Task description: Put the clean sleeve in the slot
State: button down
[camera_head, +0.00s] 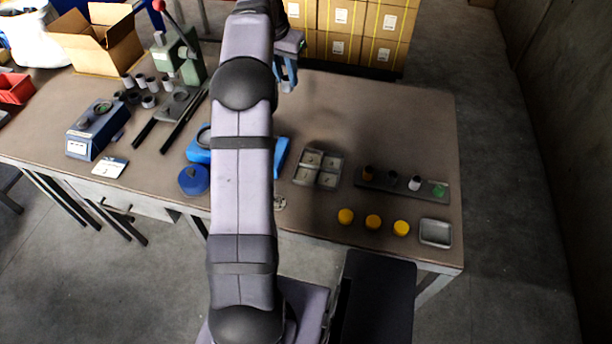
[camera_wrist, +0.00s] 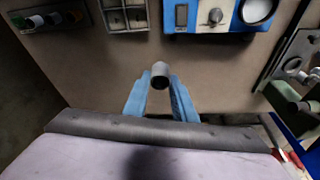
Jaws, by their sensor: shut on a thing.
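My gripper (camera_wrist: 160,84) has its two blue fingers shut on a grey sleeve (camera_wrist: 160,70), which shows as a short cylinder with a dark lower part between the fingertips. The sleeve is held above the brown table, apart from other things. Several other grey and dark sleeves (camera_head: 148,101) stand beside the green press. I cannot tell which opening is the slot. A dark rack (camera_head: 399,190) at the right holds small pieces, one white and one green.
A blue device (camera_wrist: 228,25) with a display, a knob and a round white top is partly hidden by my arm in the head view. The green press (camera_head: 190,62) stands left.

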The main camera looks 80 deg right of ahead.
jog(key=s+a+f+m, duration=0.1)
jog(key=s+a+f, duration=0.35)
jog(key=s, duration=0.25)
jog(key=n, duration=0.1)
send_over(307, 174)
jog(key=a, duration=0.1)
notch_tip(307, 174, down, 9)
jog(key=shift+a, duration=0.15)
jog(key=shift+w+f+p, duration=0.1)
jog(key=shift+f+p, duration=0.75)
jog(key=shift+f, duration=4.15)
jog(key=shift+f, duration=0.15)
jog(key=c, duration=1.5)
grip_release()
jog(key=shift+o, duration=0.2)
